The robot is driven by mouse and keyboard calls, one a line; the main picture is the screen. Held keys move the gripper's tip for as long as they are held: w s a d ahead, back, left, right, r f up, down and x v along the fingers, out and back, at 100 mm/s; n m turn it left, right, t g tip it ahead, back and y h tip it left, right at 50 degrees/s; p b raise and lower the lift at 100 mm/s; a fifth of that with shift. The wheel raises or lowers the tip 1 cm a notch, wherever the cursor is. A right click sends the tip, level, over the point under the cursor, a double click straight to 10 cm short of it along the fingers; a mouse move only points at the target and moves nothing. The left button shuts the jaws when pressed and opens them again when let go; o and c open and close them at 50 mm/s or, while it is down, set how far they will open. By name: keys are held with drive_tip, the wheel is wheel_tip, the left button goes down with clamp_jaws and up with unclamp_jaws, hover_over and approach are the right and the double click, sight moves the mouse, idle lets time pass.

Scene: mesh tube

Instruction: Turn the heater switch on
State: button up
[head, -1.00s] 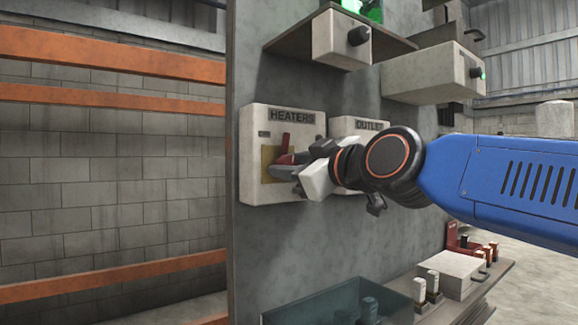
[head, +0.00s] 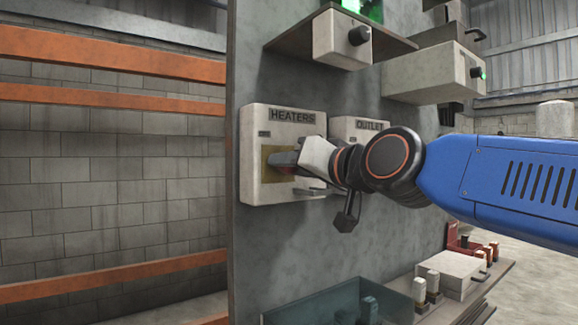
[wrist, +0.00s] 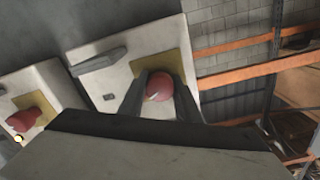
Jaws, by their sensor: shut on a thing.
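The HEATERS box (head: 255,185) is a pale box on a grey panel, with a yellow plate (head: 268,172) on its front. My gripper (head: 285,160) is in front of this plate. In the wrist view, the red switch handle (wrist: 159,87) sits between my two dark fingers, in front of the yellow plate (wrist: 177,64). My gripper is shut on this handle. In the head view the fingers hide the handle, so I cannot tell its exact position there.
The OUTLET box (head: 358,127) is close on the right, partly behind my wrist. Its red switch (wrist: 25,119) shows in the wrist view. Shelf boxes (head: 340,40) are above, and a bluish clear bin (head: 320,305) is below. Orange rails (head: 110,97) cross the left wall.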

drive_tip(key=m, duration=0.5)
drive_tip(key=shift+m, duration=0.3)
idle(0.4)
drive_tip(key=o, duration=1.1)
drive_tip(key=shift+c, duration=0.2)
drive_tip(key=shift+s+d, duration=0.1)
drive_tip(key=shift+s, duration=0.05)
drive_tip(key=v, duration=1.7)
drive_tip(key=shift+d, duration=0.1)
